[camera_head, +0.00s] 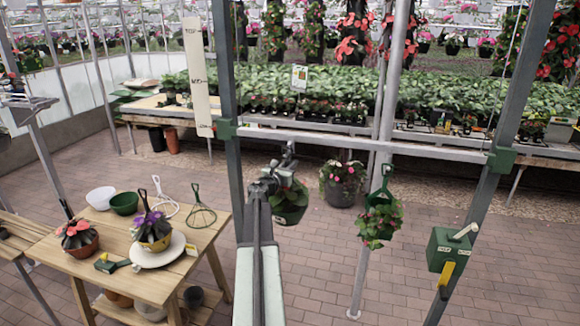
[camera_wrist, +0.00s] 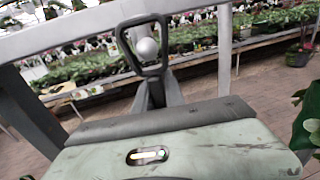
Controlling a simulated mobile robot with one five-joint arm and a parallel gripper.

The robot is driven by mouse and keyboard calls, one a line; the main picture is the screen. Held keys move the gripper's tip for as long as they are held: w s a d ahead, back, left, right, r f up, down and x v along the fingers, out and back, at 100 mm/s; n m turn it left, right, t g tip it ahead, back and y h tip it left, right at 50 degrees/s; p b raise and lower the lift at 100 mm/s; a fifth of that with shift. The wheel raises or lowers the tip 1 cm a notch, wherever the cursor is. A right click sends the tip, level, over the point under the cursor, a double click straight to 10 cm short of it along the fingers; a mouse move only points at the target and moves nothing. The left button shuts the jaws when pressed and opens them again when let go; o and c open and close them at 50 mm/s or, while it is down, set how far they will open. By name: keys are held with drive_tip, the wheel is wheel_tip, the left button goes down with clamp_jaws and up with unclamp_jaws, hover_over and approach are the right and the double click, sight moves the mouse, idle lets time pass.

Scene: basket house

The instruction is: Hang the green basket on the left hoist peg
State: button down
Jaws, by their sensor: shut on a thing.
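The green basket (camera_head: 290,217) with leafy plants hangs just below and right of my gripper (camera_head: 286,160) in the head view. My gripper is shut on its handle, partly hidden by my wrist. In the wrist view the dark handle loop (camera_wrist: 123,42) stands upright above the jaws. The round silver end of the left hoist peg (camera_wrist: 146,48) shows inside the loop. I cannot tell whether the peg passes through the loop or sits behind it. The hoist bar (camera_head: 350,143) runs across at this height.
Another green basket (camera_head: 379,222) hangs to the right from the hoist. A green control box (camera_head: 448,249) is on the right post. A wooden table (camera_head: 120,275) with pots and wire stands is at the left. A planter (camera_head: 341,184) stands on the brick floor behind.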

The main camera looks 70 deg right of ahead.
drive_tip(key=shift+d, duration=0.3)
drive_tip(key=shift+d+f, duration=0.1)
idle(0.5)
drive_tip(key=shift+f+b, duration=0.7)
drive_tip(key=shift+b, duration=0.1)
drive_tip(key=c, duration=1.3)
unclamp_jaws()
drive_tip(key=shift+s, duration=0.1)
